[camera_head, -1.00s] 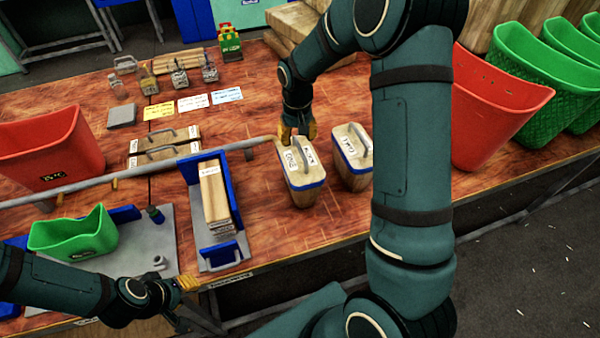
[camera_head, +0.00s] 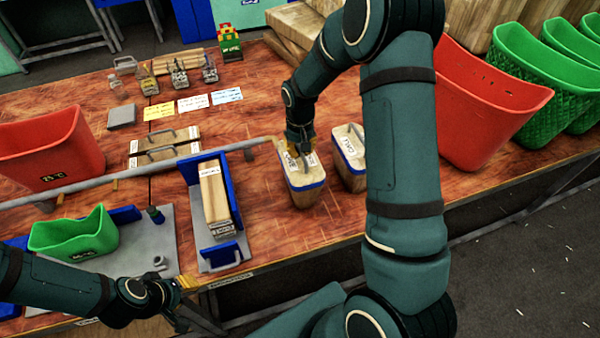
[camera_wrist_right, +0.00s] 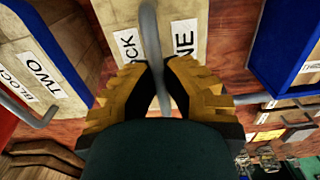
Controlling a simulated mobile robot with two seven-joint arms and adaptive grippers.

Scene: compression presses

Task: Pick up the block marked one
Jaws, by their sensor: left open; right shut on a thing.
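The block marked one (camera_head: 307,193) is a wooden block with a blue band and a grey handle, standing upright on the table. In the right wrist view its top (camera_wrist_right: 167,12) shows a label ending in "NE" beside the handle (camera_wrist_right: 151,38). My right gripper (camera_head: 305,143) is over this block, its yellow-and-black fingers (camera_wrist_right: 163,72) closed on the handle. The block appears to rest on the table. My left gripper (camera_head: 182,302) is open and empty at the table's front edge, left of the block.
The block marked two (camera_head: 349,170) stands close on the right; its label (camera_wrist_right: 40,65) shows in the wrist view. A blue press (camera_head: 238,209) holding a wooden piece stands to the left. Cards and weights lie behind.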

